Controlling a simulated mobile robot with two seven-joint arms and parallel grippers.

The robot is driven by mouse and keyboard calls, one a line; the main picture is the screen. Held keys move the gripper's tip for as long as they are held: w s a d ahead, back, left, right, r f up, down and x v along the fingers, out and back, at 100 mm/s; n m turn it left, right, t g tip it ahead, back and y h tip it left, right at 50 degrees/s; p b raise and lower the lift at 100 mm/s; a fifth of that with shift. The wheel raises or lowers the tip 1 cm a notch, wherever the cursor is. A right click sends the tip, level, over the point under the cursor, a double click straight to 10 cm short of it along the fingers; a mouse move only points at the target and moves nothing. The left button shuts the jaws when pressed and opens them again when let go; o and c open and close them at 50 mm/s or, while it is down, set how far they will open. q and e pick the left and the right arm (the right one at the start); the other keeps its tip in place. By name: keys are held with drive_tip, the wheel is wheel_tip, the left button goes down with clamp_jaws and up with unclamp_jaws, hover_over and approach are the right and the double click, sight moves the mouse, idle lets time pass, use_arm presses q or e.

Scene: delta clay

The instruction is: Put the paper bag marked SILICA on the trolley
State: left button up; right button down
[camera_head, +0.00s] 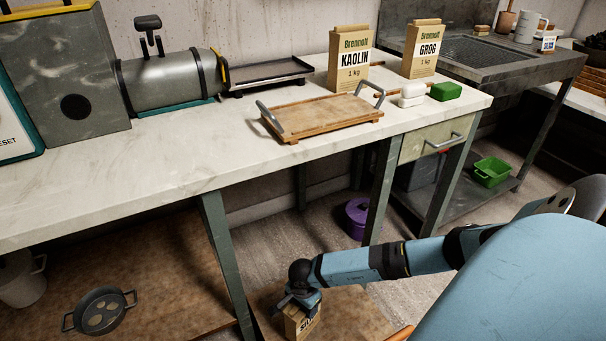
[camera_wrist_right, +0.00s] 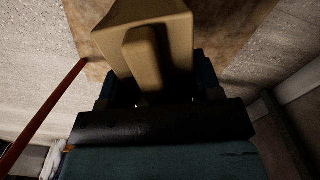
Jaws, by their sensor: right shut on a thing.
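My right gripper (camera_head: 298,298) is low in front of the workbench and shut on the top of a small tan paper bag (camera_head: 303,325). Part of a label starting with "SI" shows on the bag, and the rest is cut off by the picture's lower edge. In the right wrist view the bag (camera_wrist_right: 150,35) fills the space between the fingers of the right gripper (camera_wrist_right: 155,90). Below it is a brown flat top (camera_head: 355,312), probably the trolley, which also shows in the wrist view (camera_wrist_right: 222,22). I cannot tell whether the bag touches it. My left gripper is out of view.
The white workbench (camera_head: 110,175) carries a wooden tray (camera_head: 320,114), a KAOLIN bag (camera_head: 350,62), a GROG bag (camera_head: 421,50), a dark tray and a grey cylinder machine. A bench leg (camera_head: 228,255) stands left of my right gripper. A purple bucket (camera_head: 356,218) is on the floor.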

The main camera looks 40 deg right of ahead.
wheel_tip(320, 180, down, 4)
drive_tip(key=shift+w+r+b, duration=0.1)
drive_tip(key=shift+b, duration=0.8)
drive_tip(key=shift+f, duration=0.25)
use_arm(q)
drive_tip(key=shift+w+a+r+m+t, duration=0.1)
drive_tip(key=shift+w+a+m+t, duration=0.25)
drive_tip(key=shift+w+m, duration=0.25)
use_arm(e)
drive_tip(key=shift+c, duration=1.5)
unclamp_jaws()
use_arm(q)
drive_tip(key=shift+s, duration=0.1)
